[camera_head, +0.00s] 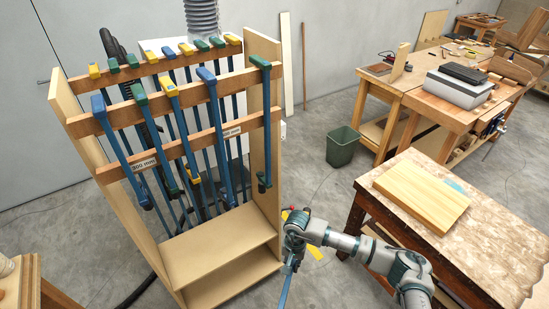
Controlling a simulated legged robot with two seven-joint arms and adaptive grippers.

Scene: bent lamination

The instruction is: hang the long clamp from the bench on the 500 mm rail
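The clamp rack (258,110) stands left of centre with several blue-barred clamps hanging from its wooden rails. A long blue clamp bar (284,291) runs down from the fingers and leaves the bottom edge. The gripper appears shut on it; the clamp's ends cannot be made out clearly. My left gripper is not in view.
The bench (480,245) at the right bears a wooden board (422,196). A green bin (342,147) stands on the floor behind. A second label (231,132) is on the front rail. The front rail has free gaps between clamps. Another workbench (425,105) stands farther back.

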